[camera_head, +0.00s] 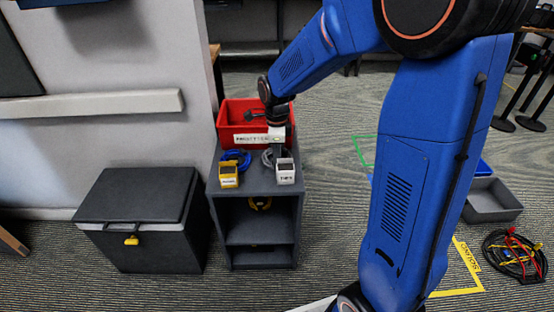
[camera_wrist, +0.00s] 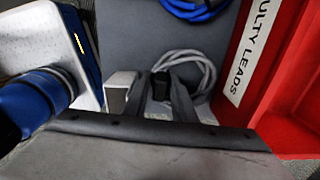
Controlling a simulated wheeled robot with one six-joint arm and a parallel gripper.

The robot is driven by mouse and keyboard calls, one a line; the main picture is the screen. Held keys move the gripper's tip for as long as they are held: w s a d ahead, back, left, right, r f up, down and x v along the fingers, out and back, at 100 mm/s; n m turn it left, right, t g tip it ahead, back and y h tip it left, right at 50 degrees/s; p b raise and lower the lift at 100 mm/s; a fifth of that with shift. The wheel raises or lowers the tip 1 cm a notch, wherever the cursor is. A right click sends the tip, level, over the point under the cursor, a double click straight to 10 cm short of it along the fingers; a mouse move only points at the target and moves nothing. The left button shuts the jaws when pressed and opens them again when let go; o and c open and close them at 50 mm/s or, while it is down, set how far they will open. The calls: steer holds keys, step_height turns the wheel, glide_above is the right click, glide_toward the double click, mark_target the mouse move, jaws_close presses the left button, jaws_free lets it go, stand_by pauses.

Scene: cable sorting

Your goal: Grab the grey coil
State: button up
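The grey coil (camera_wrist: 190,58) lies on top of the dark grey shelf unit, beside the red bin. It also shows in the head view (camera_head: 267,158), partly hidden by my gripper and a white label block (camera_head: 285,172). My gripper (camera_wrist: 155,80) is low over the coil, its two dark fingers apart. A black band or plug (camera_wrist: 160,85) on the coil shows between the fingers, with pale cable below it. Whether the fingers touch it cannot be told. In the head view my gripper (camera_head: 278,150) points straight down behind the white block.
The red bin (camera_wrist: 285,75) labelled "FAULTY LEADS" stands close behind the coil. A blue coil (camera_head: 237,157) and a yellow label block (camera_head: 229,176) sit to the left. A dark lidded box (camera_head: 140,215) stands left of the shelf unit (camera_head: 227,212). A grey tray (camera_head: 490,205) lies right.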

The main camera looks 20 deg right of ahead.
jaws_close()
